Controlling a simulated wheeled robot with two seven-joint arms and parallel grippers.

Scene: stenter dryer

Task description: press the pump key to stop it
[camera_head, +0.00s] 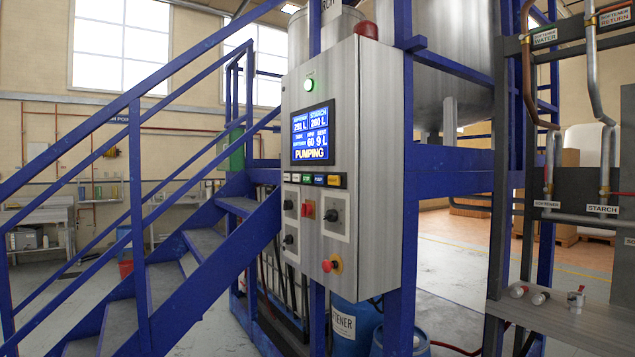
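A grey control cabinet (352,225) stands in the middle, beside a blue stair. Its lit blue screen (313,134) shows tank readings and the word PUMPING. Under the screen is a row of small keys; a blue one (319,180) seems to read PUMP, beside a green key (306,178) and a yellow key (334,181). The lettering is small. A green lamp (308,85) is lit above the screen. Neither of my grippers is in view, and nothing covers the keys.
Below the keys are black rotary switches (332,215), a red button (307,210) and a red mushroom button on yellow (332,264). Blue stair rails (135,190) fill the left. Blue drums (357,325) stand under the cabinet. Pipes and a grey bench (560,318) stand at right.

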